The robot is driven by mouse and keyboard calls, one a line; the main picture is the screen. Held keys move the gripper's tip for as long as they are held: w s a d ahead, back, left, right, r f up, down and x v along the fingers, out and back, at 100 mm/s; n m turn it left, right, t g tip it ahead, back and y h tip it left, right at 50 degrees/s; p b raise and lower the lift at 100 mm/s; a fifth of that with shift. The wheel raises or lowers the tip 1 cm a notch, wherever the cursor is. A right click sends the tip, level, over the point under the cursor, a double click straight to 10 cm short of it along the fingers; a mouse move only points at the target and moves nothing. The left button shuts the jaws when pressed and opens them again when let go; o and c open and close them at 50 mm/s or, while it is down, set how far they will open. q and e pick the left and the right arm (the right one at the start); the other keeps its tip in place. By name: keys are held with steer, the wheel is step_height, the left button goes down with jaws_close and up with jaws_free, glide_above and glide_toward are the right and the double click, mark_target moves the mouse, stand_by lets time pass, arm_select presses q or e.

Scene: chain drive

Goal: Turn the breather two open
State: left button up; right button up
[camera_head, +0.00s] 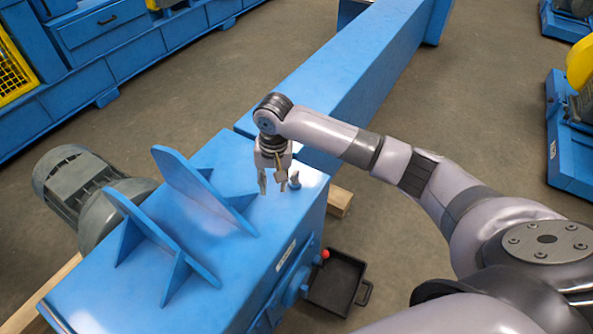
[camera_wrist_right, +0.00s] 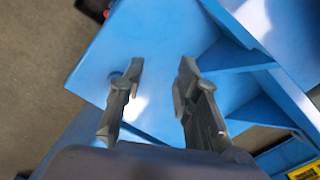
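A small blue cap, which looks like the breather (camera_head: 294,182), stands on the top face of the blue gearbox housing (camera_head: 225,155), near its right corner. My right gripper (camera_head: 272,184) points down just left of the cap in the head view. Its fingers are apart with nothing between them. In the right wrist view the open fingers (camera_wrist_right: 161,68) are over the blue top, and a small blue round part (camera_wrist_right: 115,75) shows beside the left finger, partly hidden by it. I cannot tell whether the finger touches it. My left gripper is not in view.
Two upright blue brackets (camera_head: 190,180) stand on the housing left of my gripper. A grey motor (camera_head: 80,185) is at its left side. A red knob (camera_head: 325,254) and a black tray (camera_head: 349,270) are at the lower right. A long blue beam (camera_head: 350,70) runs behind.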

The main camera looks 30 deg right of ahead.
mark_target(297, 171)
steer(key=w+d+r+m, duration=0.6)
steer(key=d+r, duration=0.4)
steer(key=shift+h, duration=0.4)
step_height(297, 171, down, 18)
steer(key=shift+r+b, duration=0.25)
steer(key=shift+b, duration=0.25)
steer(key=shift+c, duration=0.5)
jaws_close()
